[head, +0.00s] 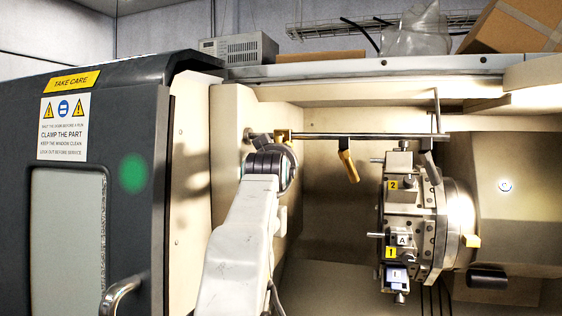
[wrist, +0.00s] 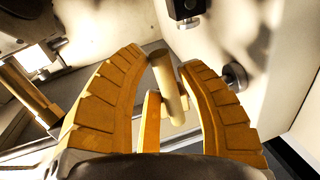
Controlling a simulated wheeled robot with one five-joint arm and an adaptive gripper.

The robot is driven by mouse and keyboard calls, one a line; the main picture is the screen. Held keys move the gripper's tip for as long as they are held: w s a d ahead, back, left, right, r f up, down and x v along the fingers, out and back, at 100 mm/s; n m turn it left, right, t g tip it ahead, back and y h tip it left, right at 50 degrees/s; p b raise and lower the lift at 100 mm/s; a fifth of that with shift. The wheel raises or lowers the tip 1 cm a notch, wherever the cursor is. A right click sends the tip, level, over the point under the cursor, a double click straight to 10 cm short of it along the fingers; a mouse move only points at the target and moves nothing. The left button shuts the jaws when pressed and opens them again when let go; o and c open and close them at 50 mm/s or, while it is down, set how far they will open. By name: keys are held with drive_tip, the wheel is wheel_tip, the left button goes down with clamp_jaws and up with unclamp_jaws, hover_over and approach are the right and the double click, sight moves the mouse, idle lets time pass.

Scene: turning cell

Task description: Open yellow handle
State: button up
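My gripper (wrist: 162,57) shows in the wrist view as two ribbed yellow fingers spread apart. A pale yellow cylindrical handle (wrist: 169,82) stands in the gap between them, nearer the right finger. A narrow yellow piece beside its lower part may belong to the same handle. I cannot tell whether a finger touches it. In the head view my arm reaches into the machine, and its wrist hides most of the gripper. A small yellow part (head: 284,135) shows just beyond the wrist, at the left end of a horizontal rod. Another yellow handle (head: 347,165) hangs from that rod, tilted.
A tool turret (head: 402,215) with numbered yellow labels stands right of my arm. The grey machine door (head: 100,190) with its metal pull handle (head: 119,297) is at the left. The wrist view shows a yellow tube (wrist: 28,92) at left and a dark round knob (wrist: 235,75) at right.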

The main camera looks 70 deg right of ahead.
clamp_jaws()
idle(0.3)
drive_tip(key=shift+s+r+n+g+y+p, duration=0.2)
drive_tip(key=shift+s+n, duration=0.35)
drive_tip(key=shift+n, duration=0.6)
drive_tip(key=shift+s+r+n+g+y+p, duration=0.15)
drive_tip(key=shift+s+r+n, duration=0.3)
drive_tip(key=shift+n, duration=0.65)
drive_tip(key=shift+s+r+n+g+y+p, duration=0.2)
drive_tip(key=shift+s+n, duration=0.4)
drive_tip(key=shift+n, duration=0.55)
drive_tip(key=shift+s+r+n+g, duration=0.15)
drive_tip(key=shift+s+n+g, duration=0.15)
drive_tip(key=shift+n, duration=0.4)
